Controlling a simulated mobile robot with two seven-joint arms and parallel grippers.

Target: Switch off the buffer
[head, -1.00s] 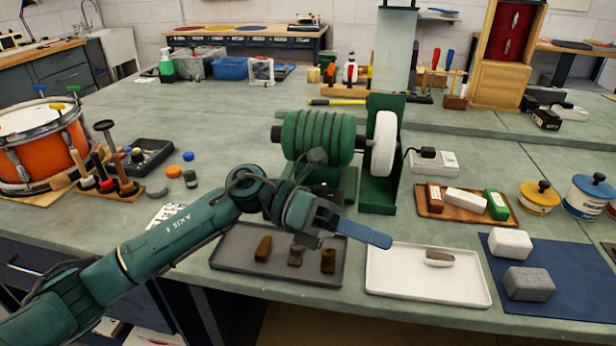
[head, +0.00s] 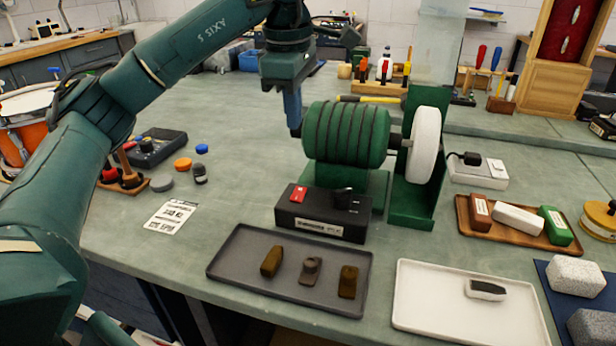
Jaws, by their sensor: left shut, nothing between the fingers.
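The buffer (head: 345,134) is a ribbed green motor with a white wheel (head: 425,144) at its right, on a green stand. In front of it sits a black control box (head: 323,213) with a red switch (head: 299,193) and a black knob (head: 345,198). I cannot tell the switch's setting or whether the wheel turns. My left gripper (head: 294,130) points down at the left end of the motor, above and behind the box. Its fingers are shut, with nothing seen between them. My right gripper is not in view.
A grey tray (head: 225,264) with three brown pieces lies in front of the box. A white tray (head: 420,318) holds one small piece. A wooden tray (head: 465,225) of coloured blocks lies right of the wheel.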

